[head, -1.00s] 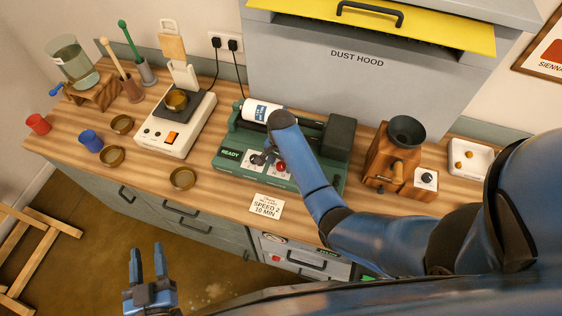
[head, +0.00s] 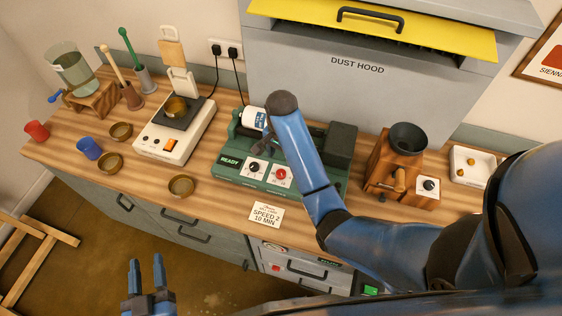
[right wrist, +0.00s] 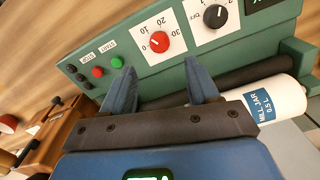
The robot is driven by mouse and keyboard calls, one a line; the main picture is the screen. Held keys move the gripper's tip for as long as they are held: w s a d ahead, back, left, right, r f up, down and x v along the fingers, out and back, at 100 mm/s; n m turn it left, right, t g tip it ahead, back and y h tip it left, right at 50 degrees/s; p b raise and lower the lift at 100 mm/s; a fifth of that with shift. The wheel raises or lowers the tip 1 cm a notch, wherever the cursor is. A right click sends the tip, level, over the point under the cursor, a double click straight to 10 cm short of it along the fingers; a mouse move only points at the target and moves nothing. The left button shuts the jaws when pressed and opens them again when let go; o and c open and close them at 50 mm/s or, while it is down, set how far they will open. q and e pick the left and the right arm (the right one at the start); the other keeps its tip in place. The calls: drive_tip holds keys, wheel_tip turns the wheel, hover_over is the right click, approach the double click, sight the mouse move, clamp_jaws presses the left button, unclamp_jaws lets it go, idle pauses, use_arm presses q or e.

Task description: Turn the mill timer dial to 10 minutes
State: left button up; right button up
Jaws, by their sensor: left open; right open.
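The green mill (head: 232,172) stands on the bench with a READY display. Its red timer dial (head: 281,174) is on the front panel; it also shows in the right wrist view (right wrist: 159,42), beside the numbers 10, 20 and 30. Its exact setting is too small to read surely. The black speed dial (head: 256,166) sits beside it, also in the right wrist view (right wrist: 215,16). My right gripper (right wrist: 160,78) is open and empty, its fingers spread below the red dial and apart from it. In the head view my forearm partly hides it. My left gripper (head: 146,266) is open, off the bench front.
The white mill jar (head: 254,119) lies on the mill's rollers. Green (right wrist: 116,62) and red (right wrist: 98,72) buttons are near the timer dial. A card (head: 266,214) reads SPEED 2, 10 MIN. A wooden grinder (head: 383,168) stands right, a scale (head: 163,146) left.

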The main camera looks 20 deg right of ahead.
use_arm(q)
drive_tip(key=shift+r+p, duration=0.3)
drive_tip(key=shift+r, duration=0.45)
use_arm(e)
drive_tip(key=shift+r, duration=0.95)
drive_tip(key=shift+w, duration=0.1)
drive_tip(key=w+r+n+t+y+b, duration=0.15)
drive_tip(key=w+r+n+t, duration=0.4)
drive_tip(key=w+t, duration=0.55)
drive_tip(key=s+d+f+n+t+b, duration=0.2)
drive_tip(key=s+t+b, duration=0.25)
drive_tip(key=s, duration=0.75)
drive_tip(key=s+d+f+n+t+b, duration=0.1)
drive_tip(key=s+d+n+t+b, duration=0.25)
drive_tip(key=s, duration=0.85)
use_arm(q)
wheel_tip(320, 180, down, 16)
drive_tip(key=b, duration=0.6)
drive_tip(key=shift+r, duration=0.15)
use_arm(e)
drive_tip(key=s+f+m+g+h, duration=0.1)
drive_tip(key=s+f, duration=0.8)
drive_tip(key=s, duration=0.4)
drive_tip(key=shift+s+d+f, duration=0.15)
drive_tip(key=shift+s+d, duration=0.1)
drive_tip(key=shift+d, duration=0.05)
